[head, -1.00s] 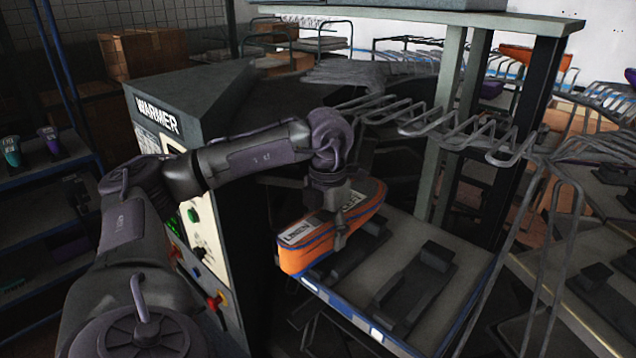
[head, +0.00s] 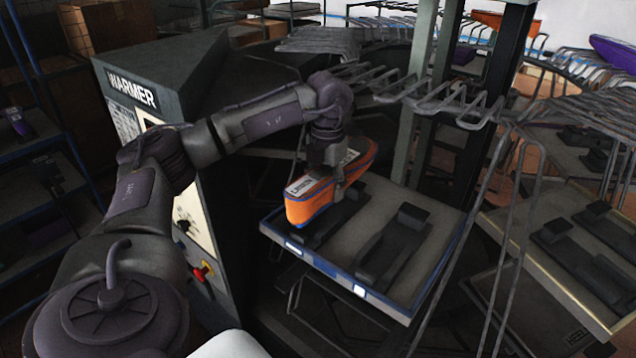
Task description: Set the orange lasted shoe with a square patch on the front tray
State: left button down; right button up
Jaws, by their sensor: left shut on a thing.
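The orange lasted shoe (head: 318,207) has a blue band and a light label on its upward face. My left gripper (head: 337,188) is shut on it, near its middle. The shoe is over the left part of the front tray (head: 421,272), near a dark holder. I cannot tell whether it touches that holder. No square patch can be made out clearly. The tray is grey with a blue and white front edge, and a second dark holder (head: 392,245) on it is empty. My right gripper is not in view.
The dark WARMER cabinet (head: 165,100) stands left of the tray, with a red knob (head: 203,271). Wire racks (head: 440,103) and a pale post (head: 411,140) stand behind the tray. Another tray with dark holders (head: 575,240) is at right.

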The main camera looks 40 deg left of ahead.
pick_arm(q)
jog(key=shift+w+a+r, duration=0.1)
jog(key=shift+w+r, duration=0.3)
jog(key=shift+r, duration=0.05)
jog(key=shift+s+f+b, duration=0.1)
jog(key=shift+f+b, duration=0.25)
jog(key=shift+f, duration=0.1)
jog(key=shift+f+b, duration=0.35)
jog(key=shift+f, duration=0.75)
jog(key=shift+w+f, duration=0.2)
jog(key=shift+f, duration=0.1)
jog(key=shift+r, duration=0.1)
jog(key=shift+w+r, duration=0.1)
jog(key=shift+f+b, duration=0.3)
jog(key=shift+b, duration=0.1)
